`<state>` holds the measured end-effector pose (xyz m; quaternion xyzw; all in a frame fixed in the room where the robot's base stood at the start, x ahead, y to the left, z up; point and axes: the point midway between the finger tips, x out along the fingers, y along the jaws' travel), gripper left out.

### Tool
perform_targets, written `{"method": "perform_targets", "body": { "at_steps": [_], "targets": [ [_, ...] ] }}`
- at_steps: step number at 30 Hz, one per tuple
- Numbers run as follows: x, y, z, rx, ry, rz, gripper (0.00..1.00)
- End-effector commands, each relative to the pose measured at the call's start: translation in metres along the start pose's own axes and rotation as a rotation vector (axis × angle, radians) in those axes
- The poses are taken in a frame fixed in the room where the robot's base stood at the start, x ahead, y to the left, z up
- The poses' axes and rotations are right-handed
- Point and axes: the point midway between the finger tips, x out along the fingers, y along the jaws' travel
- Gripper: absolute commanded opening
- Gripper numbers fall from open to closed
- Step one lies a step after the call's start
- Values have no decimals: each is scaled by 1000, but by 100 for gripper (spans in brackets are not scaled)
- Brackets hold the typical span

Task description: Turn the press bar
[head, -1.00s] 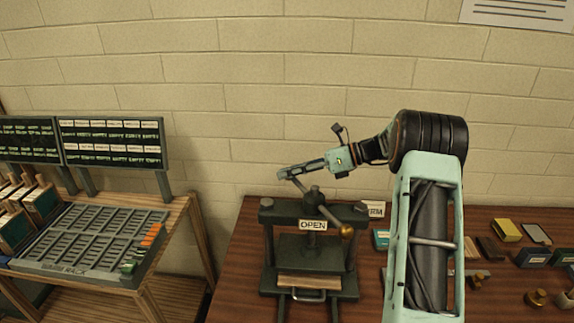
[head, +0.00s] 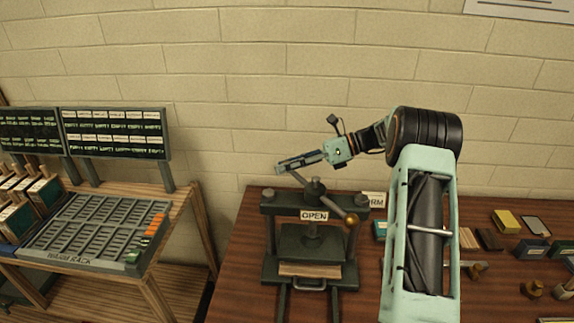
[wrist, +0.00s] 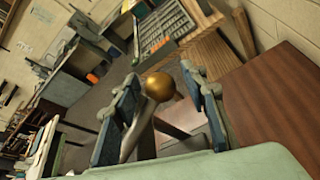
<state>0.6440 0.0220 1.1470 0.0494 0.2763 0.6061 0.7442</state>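The dark green press (head: 314,240) stands on the brown table with an "OPEN" sign (head: 314,216) on its front. Its grey press bar (head: 334,202) slants across the top, with a brass ball (head: 351,219) at the near right end. The far left end reaches my gripper (head: 281,167), which is above and behind the press; its ball is hidden there in the head view. In the wrist view a brass ball (wrist: 160,86) and the bar's shaft lie between my two spread fingers. A gap shows on the right side; contact on the left is unclear.
A slotted rack (head: 95,232) stands on a wooden stand at left, below label boards (head: 115,133). Right of my arm, the table holds small blocks, a yellow pad (head: 507,221) and brass knobs.

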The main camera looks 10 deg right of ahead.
Motion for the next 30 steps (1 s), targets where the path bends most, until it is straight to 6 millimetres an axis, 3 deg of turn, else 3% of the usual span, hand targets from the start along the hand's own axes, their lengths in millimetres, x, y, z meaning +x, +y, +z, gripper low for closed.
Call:
{"method": "perform_targets", "body": {
  "at_steps": [11,24,30],
  "targets": [
    [-10,-1,2,-2,-3,-3,41],
    [-97,-1,0,-1,-2,-4,41],
    [-117,0,1,-1,-2,-1,41]
  ]
}}
